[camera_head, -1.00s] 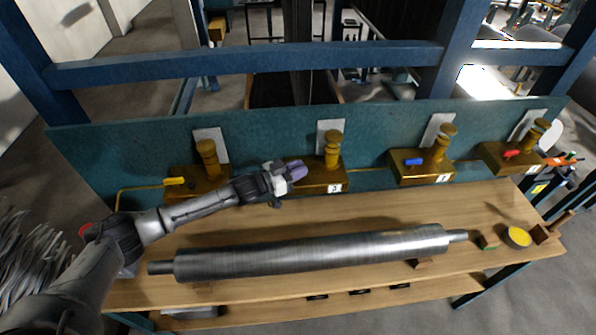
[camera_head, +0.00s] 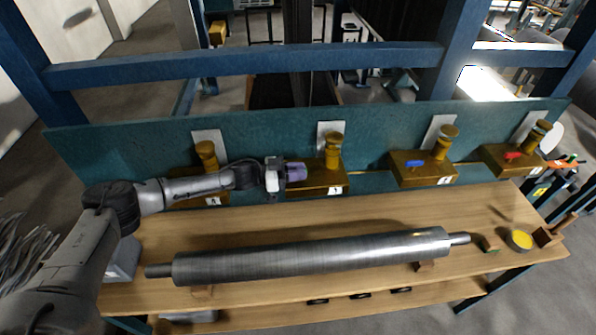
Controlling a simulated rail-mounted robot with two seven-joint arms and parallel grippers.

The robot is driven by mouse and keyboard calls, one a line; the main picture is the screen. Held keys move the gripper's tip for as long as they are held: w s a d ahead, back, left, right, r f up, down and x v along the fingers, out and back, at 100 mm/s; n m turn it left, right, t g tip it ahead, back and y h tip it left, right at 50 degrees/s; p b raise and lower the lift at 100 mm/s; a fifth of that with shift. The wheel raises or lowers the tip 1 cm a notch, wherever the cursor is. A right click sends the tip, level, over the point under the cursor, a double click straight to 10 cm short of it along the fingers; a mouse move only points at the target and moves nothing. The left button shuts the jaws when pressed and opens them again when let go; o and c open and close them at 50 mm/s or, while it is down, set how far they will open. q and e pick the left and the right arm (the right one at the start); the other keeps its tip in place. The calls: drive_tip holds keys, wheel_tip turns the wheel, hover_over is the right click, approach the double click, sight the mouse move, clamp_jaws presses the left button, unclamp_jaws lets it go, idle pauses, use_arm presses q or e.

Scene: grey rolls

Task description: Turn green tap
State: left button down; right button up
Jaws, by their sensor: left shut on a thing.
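My left gripper (camera_head: 297,172), with purple fingertips, is at the left front of the second brass valve block (camera_head: 325,178) from the left. It is shut on the small tap handle there. The fingers hide the handle, so its green colour does not show. A brass knob (camera_head: 333,150) stands upright on that block, and a white number label (camera_head: 335,190) is on its front. My right gripper is not in view.
Other valve blocks carry a blue tap (camera_head: 414,163) and a red tap (camera_head: 513,155). My left arm covers most of the leftmost block. A grey metal roll (camera_head: 310,256) lies along the wooden bench (camera_head: 385,217). A yellow-topped tin (camera_head: 520,239) stands at right.

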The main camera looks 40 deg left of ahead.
use_arm(q)
drive_tip(key=c, duration=1.1)
unclamp_jaws()
drive_tip(key=shift+c, duration=0.2)
drive_tip(key=shift+y, duration=0.3)
